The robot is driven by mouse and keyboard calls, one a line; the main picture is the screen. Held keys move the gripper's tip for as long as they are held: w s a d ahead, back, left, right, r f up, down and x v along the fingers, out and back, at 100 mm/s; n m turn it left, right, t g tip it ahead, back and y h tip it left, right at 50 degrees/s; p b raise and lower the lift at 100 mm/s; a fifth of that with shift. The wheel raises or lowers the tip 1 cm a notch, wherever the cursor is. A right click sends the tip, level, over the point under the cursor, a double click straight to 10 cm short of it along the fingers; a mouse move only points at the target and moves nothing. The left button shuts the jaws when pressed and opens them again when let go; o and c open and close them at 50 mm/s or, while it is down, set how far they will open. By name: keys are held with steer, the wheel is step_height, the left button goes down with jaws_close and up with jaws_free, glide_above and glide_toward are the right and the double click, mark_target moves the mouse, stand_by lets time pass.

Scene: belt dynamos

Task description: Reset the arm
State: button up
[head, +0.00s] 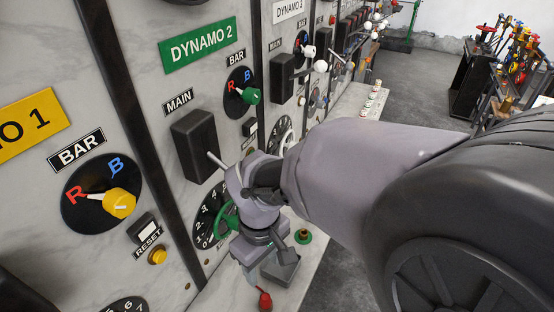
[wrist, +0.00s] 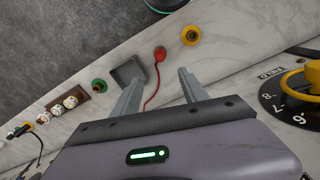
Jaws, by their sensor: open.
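My arm reaches forward from the right in the head view and bends down in front of the DYNAMO 2 panel (head: 168,100). My gripper (wrist: 161,76) points down over the marble ledge (wrist: 222,62) below the panels. Its two fingers are apart with nothing between them in the wrist view. A red knob on a red cord (wrist: 160,53) lies just beyond the fingertips, and a dark square tray (wrist: 128,71) is close to the left finger. In the head view my wrist partly hides the green handwheel (head: 228,218) and its numbered dial.
A green-ringed brass fitting (head: 303,237) stands on the ledge, with a yellow-ringed one (wrist: 191,35) nearby. Open floor (head: 425,85) lies right of the ledge.

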steer(key=s+d+r+m+t+y+b, duration=0.1)
steer(key=s+d+m+t+b, duration=0.2)
steer(key=d+m+b, duration=0.2)
steer(key=s+d+r+m+t+y+b, duration=0.1)
steer(key=s+d+m+b, duration=0.3)
steer(key=d+m, duration=0.6)
steer(key=shift+d+r+t+b, duration=0.15)
steer(key=shift+d+t+b, duration=0.45)
steer(key=shift+t+b, duration=0.35)
